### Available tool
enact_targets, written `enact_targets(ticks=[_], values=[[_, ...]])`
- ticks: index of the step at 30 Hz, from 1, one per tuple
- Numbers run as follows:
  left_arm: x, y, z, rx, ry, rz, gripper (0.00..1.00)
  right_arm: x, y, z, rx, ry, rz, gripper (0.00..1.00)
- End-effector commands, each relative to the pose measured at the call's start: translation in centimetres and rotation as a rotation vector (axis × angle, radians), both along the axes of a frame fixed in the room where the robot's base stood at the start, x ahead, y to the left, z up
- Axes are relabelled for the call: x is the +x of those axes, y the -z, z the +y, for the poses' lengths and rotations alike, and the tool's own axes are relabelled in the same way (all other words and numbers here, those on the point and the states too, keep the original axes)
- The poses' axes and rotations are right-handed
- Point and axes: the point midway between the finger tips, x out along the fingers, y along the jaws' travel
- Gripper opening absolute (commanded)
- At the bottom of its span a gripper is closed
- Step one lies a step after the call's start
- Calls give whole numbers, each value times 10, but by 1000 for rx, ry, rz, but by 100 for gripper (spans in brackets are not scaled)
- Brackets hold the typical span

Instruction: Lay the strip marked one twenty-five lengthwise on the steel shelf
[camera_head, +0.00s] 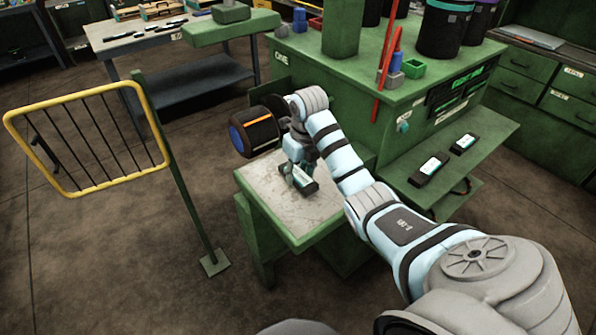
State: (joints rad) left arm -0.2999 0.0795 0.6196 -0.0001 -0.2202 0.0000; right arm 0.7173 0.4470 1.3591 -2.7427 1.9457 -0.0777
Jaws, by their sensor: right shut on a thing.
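My right gripper (297,172) reaches down over a small green-framed stand with a pale grey, scuffed top (300,213), which looks like the steel shelf. It is shut on a short dark strip (307,188) with a pale label. The strip is low over the grey top; I cannot tell whether it touches. Its marking is too small to read, and the fingers hide part of it. Two similar dark strips with pale labels, one nearer (429,169) and one farther (463,144), lie on the green side shelf (480,160). My left gripper is not in view.
A dark roller with a blue-ringed end (254,132) sits at the grey top's back left. A yellow barred gate (88,140) on a green post stands left. The green machine (310,80) rises behind. The grey top's front is clear.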

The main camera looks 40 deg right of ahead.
Motion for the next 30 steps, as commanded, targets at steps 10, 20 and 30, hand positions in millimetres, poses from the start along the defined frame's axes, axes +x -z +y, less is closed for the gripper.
enact_targets(ticks=[10, 20, 30], values=[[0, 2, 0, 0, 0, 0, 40, 0, 3, 0, 0, 0, 0, 60], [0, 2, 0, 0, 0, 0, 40, 0, 3, 0, 0, 0, 0, 60], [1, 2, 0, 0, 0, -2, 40, -1, 3, -1, 0, 1, 0, 60]])
